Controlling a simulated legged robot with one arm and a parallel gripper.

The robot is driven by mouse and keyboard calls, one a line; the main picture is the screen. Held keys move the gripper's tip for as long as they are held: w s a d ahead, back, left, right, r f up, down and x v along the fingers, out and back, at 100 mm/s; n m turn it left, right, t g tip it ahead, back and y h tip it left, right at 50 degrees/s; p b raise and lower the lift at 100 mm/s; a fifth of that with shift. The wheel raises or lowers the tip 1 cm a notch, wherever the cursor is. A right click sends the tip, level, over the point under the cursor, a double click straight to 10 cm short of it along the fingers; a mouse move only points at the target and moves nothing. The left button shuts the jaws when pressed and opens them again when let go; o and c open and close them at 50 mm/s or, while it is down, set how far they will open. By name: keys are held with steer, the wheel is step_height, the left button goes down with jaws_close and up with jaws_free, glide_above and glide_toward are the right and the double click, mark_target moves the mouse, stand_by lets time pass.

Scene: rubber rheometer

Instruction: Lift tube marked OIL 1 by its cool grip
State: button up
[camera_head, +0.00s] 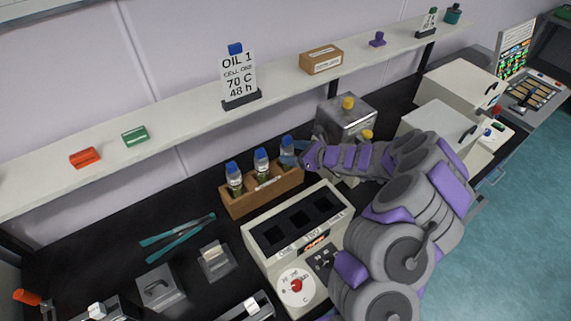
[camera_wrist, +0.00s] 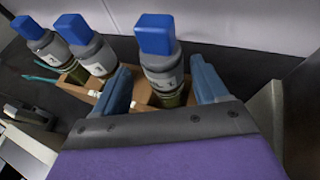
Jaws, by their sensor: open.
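Three tubes with blue caps stand upright in a wooden rack (camera_head: 236,208): a left tube (camera_head: 234,178), a middle tube (camera_head: 262,160) and a right tube (camera_head: 286,145). My gripper (camera_head: 297,153) is at the right tube. In the wrist view my gripper (camera_wrist: 160,66) is open, with one blue finger on each side of the right tube (camera_wrist: 162,72), below its blue cap. I cannot tell whether the fingers touch it. The middle tube (camera_wrist: 95,58) and left tube (camera_wrist: 50,45) are outside the fingers. The tube labels are too small to read.
A sign (camera_head: 238,77) reading OIL 1, 70 C, 48 h stands on the shelf (camera_head: 190,118) above the rack. A block with dark wells and a dial (camera_head: 297,284) is in front. Tongs (camera_head: 178,236) lie left. A metal box (camera_head: 347,113) stands close behind my gripper.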

steer(key=x, duration=0.3)
steer(key=shift+f+b, duration=0.1)
steer(key=shift+b, duration=0.25)
steer(key=shift+w+f, duration=0.1)
steer(key=shift+w, duration=0.15)
steer(key=shift+w+d, duration=0.1)
steer(key=shift+d, duration=0.25)
steer(key=shift+a, duration=0.7)
steer(key=c, duration=0.6)
steer(key=shift+d, duration=0.5)
steer(key=c, duration=0.6)
jaws_close()
steer(key=shift+a, duration=0.1)
